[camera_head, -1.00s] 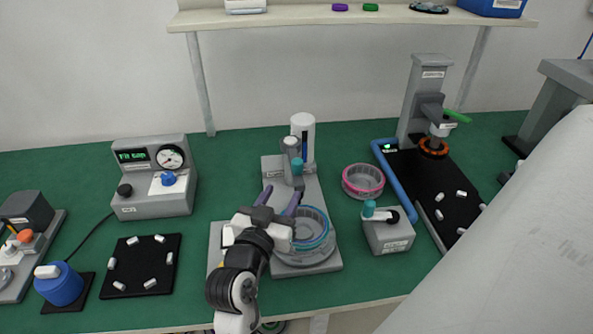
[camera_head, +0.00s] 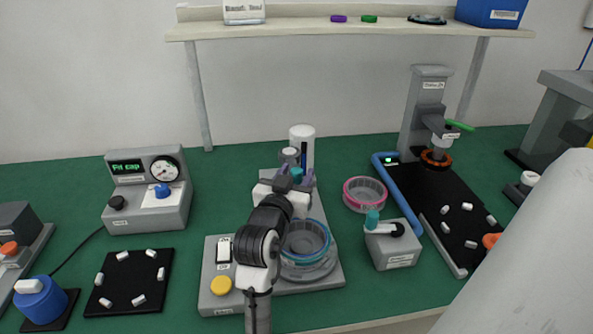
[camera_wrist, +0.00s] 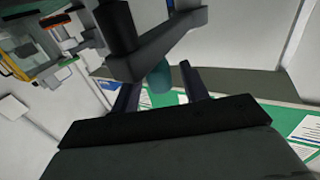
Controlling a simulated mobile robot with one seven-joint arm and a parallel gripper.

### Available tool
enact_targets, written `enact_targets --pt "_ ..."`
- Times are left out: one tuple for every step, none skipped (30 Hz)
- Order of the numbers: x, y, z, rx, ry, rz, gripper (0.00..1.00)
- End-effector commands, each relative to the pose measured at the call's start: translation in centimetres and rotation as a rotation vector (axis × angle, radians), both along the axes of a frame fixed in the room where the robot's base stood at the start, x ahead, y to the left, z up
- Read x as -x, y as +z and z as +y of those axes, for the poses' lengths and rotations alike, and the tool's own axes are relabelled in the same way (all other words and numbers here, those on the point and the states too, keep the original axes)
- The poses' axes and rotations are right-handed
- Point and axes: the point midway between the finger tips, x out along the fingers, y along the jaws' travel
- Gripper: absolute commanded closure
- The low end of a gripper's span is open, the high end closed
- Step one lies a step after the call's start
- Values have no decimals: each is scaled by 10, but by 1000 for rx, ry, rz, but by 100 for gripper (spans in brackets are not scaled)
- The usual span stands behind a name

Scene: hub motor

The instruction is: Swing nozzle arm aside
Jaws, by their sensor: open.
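The nozzle arm (camera_head: 289,155) is on the middle station, by the upright white cylinder (camera_head: 302,140). Its teal knob (camera_head: 297,174) points forward. In the wrist view the teal knob (camera_wrist: 159,82) hangs from the grey arm (camera_wrist: 155,40), between my fingers, with a gap on each side. My gripper (camera_head: 296,177) is open at the knob; its fingertips also show in the wrist view (camera_wrist: 160,88). My wrist hides part of the station.
A pink-ringed cup (camera_head: 365,194) and a grey box with a teal-tipped lever (camera_head: 398,248) stand to the right. The press stand (camera_head: 425,105) is behind them. A gauge box (camera_head: 147,190) and a black mat (camera_head: 130,283) with white pieces lie left.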

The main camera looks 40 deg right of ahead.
Motion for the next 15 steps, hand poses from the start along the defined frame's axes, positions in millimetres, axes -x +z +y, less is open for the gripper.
enact_targets --pt "-2 1 -3 0 -1 0 55" --pt "-2 1 -4 0 0 -1 55" --pt "-3 0 -5 0 0 -1 55" --pt "-3 0 -5 0 0 -1 55" --pt "-3 0 -6 0 0 -1 55" --pt "-3 0 -6 0 0 -1 55" --pt "-3 0 -6 0 0 -1 55" --pt "-3 0 -6 0 0 -1 55" --pt "-3 0 -6 0 0 -1 55" --pt "-3 0 -6 0 0 -1 55" --pt "-3 0 -6 0 0 -1 55" --pt "-3 0 -6 0 0 -1 59" --pt "-3 0 -6 0 0 -1 63" --pt "-3 0 -6 0 0 -1 67" --pt "-3 0 -6 0 0 -1 72"
